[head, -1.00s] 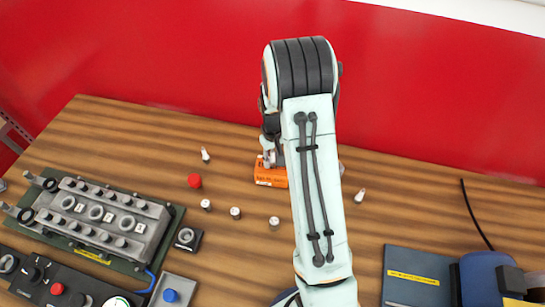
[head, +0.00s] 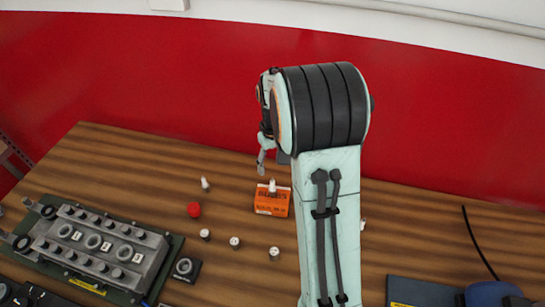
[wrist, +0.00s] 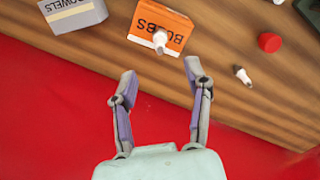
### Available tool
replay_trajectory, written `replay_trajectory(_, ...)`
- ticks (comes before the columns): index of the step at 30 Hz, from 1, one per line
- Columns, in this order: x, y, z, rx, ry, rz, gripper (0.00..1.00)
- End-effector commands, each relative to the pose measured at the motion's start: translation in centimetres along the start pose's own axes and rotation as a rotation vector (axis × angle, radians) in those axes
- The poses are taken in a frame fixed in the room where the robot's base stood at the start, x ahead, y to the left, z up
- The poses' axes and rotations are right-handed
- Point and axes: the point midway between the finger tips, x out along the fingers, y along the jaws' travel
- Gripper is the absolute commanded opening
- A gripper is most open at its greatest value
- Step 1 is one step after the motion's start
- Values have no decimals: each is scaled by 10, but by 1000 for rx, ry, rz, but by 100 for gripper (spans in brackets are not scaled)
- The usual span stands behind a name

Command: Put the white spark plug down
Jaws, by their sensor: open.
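A white spark plug (head: 272,186) stands on the orange box (head: 271,204), near its far edge. In the wrist view the spark plug (wrist: 160,41) shows against the orange box (wrist: 148,23), ahead of my open fingers. My gripper (wrist: 160,70) is open and empty, with a clear gap between the fingertips and the plug. In the head view my gripper (head: 264,160) is above and behind the box, partly hidden by my arm. Another white plug (head: 205,184) lies on the table left of the box; it shows right of my fingers in the wrist view (wrist: 243,75).
A red cap (head: 194,210) and several small white-topped pieces (head: 235,242) are on the wooden table (head: 150,160). An engine block (head: 95,240) is at the left. A grey box (wrist: 75,14) is beside the orange box in the wrist view. A red wall (head: 150,60) stands behind.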

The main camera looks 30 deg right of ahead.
Motion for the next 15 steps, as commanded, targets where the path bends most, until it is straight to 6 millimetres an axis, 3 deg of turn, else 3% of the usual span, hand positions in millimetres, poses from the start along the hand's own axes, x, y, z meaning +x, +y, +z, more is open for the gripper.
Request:
replay_trajectory(7,-20,0,0,-1,0,0,49)
replay_trajectory(10,-28,-9,7,-7,2,-5,49)
replay_trajectory(13,-50,-36,30,-23,10,-18,49)
replay_trajectory(15,-68,-62,58,-40,13,-31,49)
